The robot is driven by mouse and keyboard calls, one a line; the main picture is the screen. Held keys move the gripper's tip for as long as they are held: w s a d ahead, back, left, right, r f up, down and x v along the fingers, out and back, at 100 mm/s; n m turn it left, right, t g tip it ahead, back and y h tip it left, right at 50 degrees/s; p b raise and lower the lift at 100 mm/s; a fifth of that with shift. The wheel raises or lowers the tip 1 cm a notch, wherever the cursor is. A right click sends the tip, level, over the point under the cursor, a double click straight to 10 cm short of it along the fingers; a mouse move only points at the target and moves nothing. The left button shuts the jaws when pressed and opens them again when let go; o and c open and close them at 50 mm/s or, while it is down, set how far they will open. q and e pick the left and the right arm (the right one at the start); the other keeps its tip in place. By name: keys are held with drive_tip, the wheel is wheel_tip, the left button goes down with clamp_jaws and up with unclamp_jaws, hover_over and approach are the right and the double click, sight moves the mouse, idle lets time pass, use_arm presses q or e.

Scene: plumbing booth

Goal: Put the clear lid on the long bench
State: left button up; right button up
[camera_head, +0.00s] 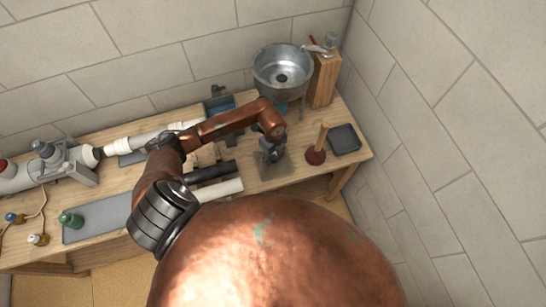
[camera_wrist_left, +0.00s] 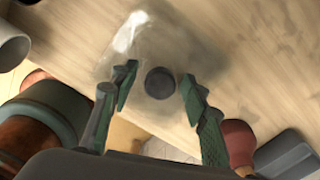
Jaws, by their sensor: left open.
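The clear lid (camera_wrist_left: 130,72) is a see-through, smoky sheet with a round dark knob (camera_wrist_left: 160,83) near its middle. In the head view the lid (camera_head: 270,170) appears at the front part of the long bench (camera_head: 255,183), partly hidden by my left gripper. My left gripper (camera_head: 272,142) is over the lid. In the left wrist view its two green-padded fingers (camera_wrist_left: 158,92) are open, one on each side of the knob, with visible gaps. I cannot tell whether the lid rests flat on the wood. My right gripper is not in view.
A plunger (camera_head: 317,152) and a black tray (camera_head: 344,139) stand right of the lid. A metal basin (camera_head: 283,70) and wooden block (camera_head: 324,79) are behind. Dark and white pipes (camera_head: 215,190) lie to the left. Walls close off the back and right.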

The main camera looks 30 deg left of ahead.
sight(273, 157)
use_arm(q)
wheel_tip(273, 157, up, 12)
idle(0.4)
